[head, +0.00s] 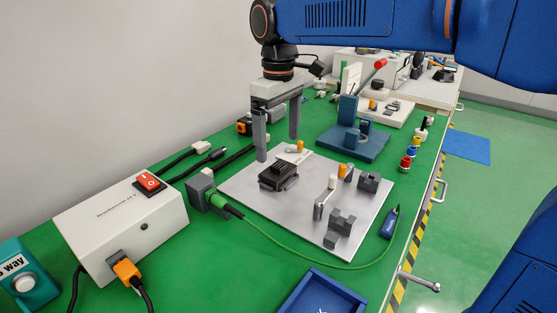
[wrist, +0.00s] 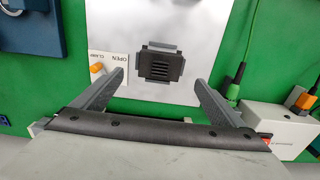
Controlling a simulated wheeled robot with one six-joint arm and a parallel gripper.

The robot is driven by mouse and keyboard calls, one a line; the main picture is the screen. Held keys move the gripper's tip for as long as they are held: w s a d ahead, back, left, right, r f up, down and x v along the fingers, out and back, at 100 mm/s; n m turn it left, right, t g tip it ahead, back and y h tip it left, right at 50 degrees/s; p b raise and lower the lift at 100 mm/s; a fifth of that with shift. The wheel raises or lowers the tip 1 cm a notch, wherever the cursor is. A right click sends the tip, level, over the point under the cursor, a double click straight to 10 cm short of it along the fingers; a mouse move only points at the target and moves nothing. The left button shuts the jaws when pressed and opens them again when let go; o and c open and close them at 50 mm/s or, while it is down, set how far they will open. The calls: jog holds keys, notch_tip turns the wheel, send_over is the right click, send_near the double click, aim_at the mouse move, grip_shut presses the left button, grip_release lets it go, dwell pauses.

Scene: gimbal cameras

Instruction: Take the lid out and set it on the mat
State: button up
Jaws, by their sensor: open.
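A black finned block, which looks like the lid (head: 278,172), sits on a grey metal plate (head: 240,190). In the wrist view the lid (wrist: 161,66) lies just beyond my fingertips, roughly centred between them. My gripper (head: 278,147) points down, open and empty, above and behind the lid; its fingers also show in the wrist view (wrist: 159,82). The gripper is apart from the lid. The bench has a green mat-like surface (head: 190,250); I cannot tell whether this is the mat meant. What is under the lid is hidden.
On the plate stand an orange-tipped clamp (head: 299,147), upright pins and dark blocks (head: 341,222). A white power box (head: 120,220) with cables is at left, a blue tray (head: 322,293) in front, and a blue fixture (head: 352,142) behind. A green cable crosses the front.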

aim_at(279, 165)
notch_tip(279, 165, down, 6)
jog(key=shift+f, duration=0.25)
jog(key=c, duration=1.1)
jog(key=shift+c, duration=0.2)
jog(key=shift+r, duration=0.2)
jog(key=shift+r, duration=0.3)
jog(key=shift+r, duration=0.75)
